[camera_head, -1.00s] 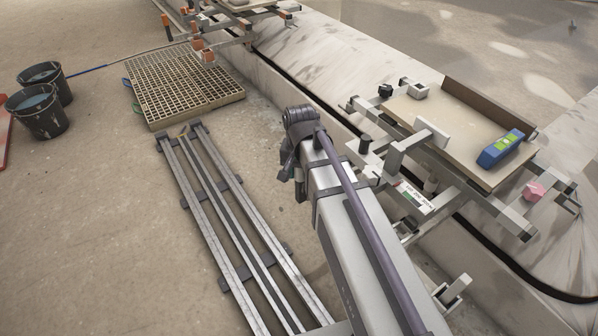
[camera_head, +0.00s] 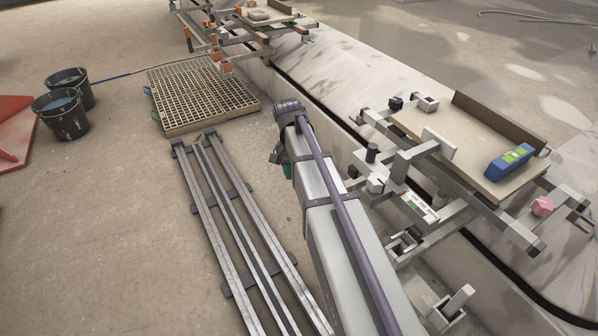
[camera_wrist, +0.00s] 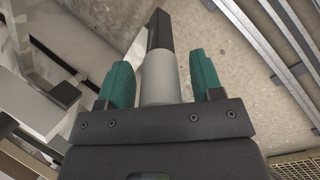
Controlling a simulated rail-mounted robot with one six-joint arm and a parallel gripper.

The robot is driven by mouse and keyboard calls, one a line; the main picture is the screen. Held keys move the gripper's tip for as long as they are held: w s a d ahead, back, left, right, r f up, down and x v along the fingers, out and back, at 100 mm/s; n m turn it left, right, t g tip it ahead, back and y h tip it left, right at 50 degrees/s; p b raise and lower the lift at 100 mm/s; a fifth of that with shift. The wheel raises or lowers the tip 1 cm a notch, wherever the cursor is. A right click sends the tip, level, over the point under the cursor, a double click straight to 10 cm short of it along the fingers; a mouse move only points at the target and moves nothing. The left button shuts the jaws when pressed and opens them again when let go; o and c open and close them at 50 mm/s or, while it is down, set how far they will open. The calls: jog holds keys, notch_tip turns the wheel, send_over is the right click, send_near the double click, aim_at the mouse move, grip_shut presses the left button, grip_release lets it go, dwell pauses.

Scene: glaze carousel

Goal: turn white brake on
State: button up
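A white faceted knob (camera_head: 377,183) sits on the near side of the closest carousel frame in the head view. A label strip (camera_head: 420,206) with small lettering and green and red marks lies right of it; I cannot read it. My gripper (camera_head: 286,171) hangs left of the knob, clear of the frame, mostly hidden behind my arm. In the wrist view my gripper (camera_wrist: 162,80) has its teal fingers apart. A grey cylinder with a black end (camera_wrist: 160,75) shows between them, with gaps on both sides. I cannot tell what it belongs to.
The closest frame carries a board (camera_head: 470,160) with a blue device (camera_head: 509,162). A pink knob (camera_head: 543,206) is at its right end. Floor rails (camera_head: 235,225), a grate (camera_head: 203,95) and two buckets (camera_head: 62,115) lie left. Open floor separates rails and carousel.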

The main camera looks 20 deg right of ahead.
jog(key=p+v, duration=1)
jog(key=shift+w+r, duration=0.2)
jog(key=shift+r, duration=0.15)
